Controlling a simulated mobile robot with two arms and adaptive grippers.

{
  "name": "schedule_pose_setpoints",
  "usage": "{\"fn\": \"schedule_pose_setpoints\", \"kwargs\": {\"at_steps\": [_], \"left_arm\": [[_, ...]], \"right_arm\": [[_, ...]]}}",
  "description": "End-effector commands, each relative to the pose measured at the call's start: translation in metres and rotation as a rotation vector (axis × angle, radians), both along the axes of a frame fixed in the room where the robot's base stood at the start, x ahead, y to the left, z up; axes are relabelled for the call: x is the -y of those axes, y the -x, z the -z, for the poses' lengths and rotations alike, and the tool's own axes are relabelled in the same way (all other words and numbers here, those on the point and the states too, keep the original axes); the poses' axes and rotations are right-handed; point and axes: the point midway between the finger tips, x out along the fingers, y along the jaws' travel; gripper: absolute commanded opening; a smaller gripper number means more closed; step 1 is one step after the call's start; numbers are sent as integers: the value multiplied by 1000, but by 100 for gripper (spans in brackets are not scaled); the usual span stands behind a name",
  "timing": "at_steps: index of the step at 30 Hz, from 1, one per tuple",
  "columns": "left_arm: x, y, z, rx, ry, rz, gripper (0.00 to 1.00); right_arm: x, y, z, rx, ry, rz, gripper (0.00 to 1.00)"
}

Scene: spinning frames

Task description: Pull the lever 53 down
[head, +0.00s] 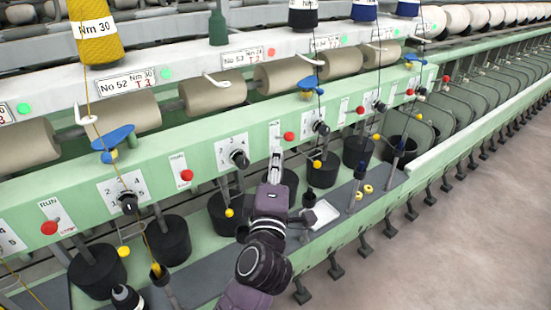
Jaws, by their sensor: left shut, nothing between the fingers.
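The No 53 label (247,58) is on the white upper rail. Below it, the green front rail carries RUN/STOP plates with red-knobbed levers. One red lever knob (289,136) is just right of and above my left gripper (276,156). Another red lever knob (187,175) is further left. I cannot tell for sure which lever belongs to No 53. My left gripper is shut and empty, its fingers pointing up in front of the green rail, seemingly apart from the knob. My right gripper is not in view.
Black rotary knobs stick out of the rail, one (239,158) left of my fingers. Black pots (168,240) and yellow-tipped parts stand below. A white tray (321,214) lies on the grey shelf right of my arm. The floor (450,240) at right is clear.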

Motion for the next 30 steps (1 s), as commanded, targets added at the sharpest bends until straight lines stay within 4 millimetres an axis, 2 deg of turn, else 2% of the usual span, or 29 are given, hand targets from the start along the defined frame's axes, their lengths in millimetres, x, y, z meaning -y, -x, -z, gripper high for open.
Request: {"fn": "schedule_pose_setpoints", "kwargs": {"at_steps": [1, 6, 12, 25, 30], "left_arm": [[1, -11, -5, 0, 0, -1, 0], [2, -39, -7, 0, 0, -1, 0], [2, -57, -8, -1, 0, 0, 0], [3, -59, -7, 1, -1, 0, 0], [3, -59, -3, 22, -16, 1, 0]], "right_arm": [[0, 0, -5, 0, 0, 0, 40], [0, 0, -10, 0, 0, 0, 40], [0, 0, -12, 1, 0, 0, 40], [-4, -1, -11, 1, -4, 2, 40], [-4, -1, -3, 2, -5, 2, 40]]}}
